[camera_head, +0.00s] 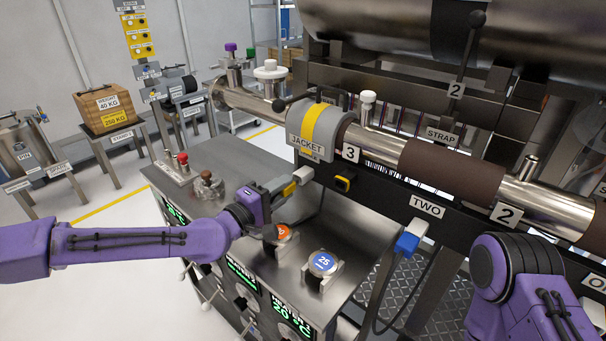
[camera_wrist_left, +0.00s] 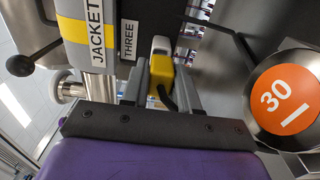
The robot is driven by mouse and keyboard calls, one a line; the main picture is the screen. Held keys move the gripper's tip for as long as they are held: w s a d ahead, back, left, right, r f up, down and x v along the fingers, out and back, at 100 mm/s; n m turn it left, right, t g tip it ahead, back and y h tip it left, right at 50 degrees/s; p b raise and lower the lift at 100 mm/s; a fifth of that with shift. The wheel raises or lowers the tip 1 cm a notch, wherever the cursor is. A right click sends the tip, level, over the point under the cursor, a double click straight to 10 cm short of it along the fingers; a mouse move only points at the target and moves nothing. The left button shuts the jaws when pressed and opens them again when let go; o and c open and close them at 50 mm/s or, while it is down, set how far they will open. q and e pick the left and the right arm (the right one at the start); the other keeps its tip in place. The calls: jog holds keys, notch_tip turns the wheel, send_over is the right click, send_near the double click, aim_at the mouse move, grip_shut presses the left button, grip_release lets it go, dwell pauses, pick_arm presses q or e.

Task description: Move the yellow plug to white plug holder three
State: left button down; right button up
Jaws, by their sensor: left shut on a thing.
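The yellow plug (camera_head: 289,189) is between the fingers of my left gripper (camera_head: 280,194), which is shut on it. In the left wrist view the yellow plug (camera_wrist_left: 161,72) lies between the gripper's fingers (camera_wrist_left: 163,84), with a black cable behind it. Its front end meets white plug holder three (camera_head: 303,175), beside the THREE label (camera_wrist_left: 129,40). The white holder (camera_wrist_left: 160,46) also shows in the wrist view; how deep the plug sits in it I cannot tell. My right arm shows at the lower right, but its gripper is out of view.
A blue plug (camera_head: 407,243) sits at the white holder under TWO (camera_head: 427,207). Orange (camera_head: 284,233) and blue (camera_head: 322,262) round-topped pieces stand on the steel cabinet. The grey jacket (camera_head: 318,128) is above my gripper.

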pick_arm(q)
jog(key=shift+w+d+b, duration=0.45)
jog(key=shift+w+b, duration=0.05)
jog(key=shift+b, duration=0.1)
dwell(0.6)
dwell(0.3)
jog(key=shift+w+d+b, duration=0.15)
jog(key=shift+w+b, duration=0.1)
jog(key=shift+b, duration=0.2)
jog(key=c, duration=0.8)
grip_release()
jog(key=v, duration=0.7)
jog(key=shift+p, duration=0.35)
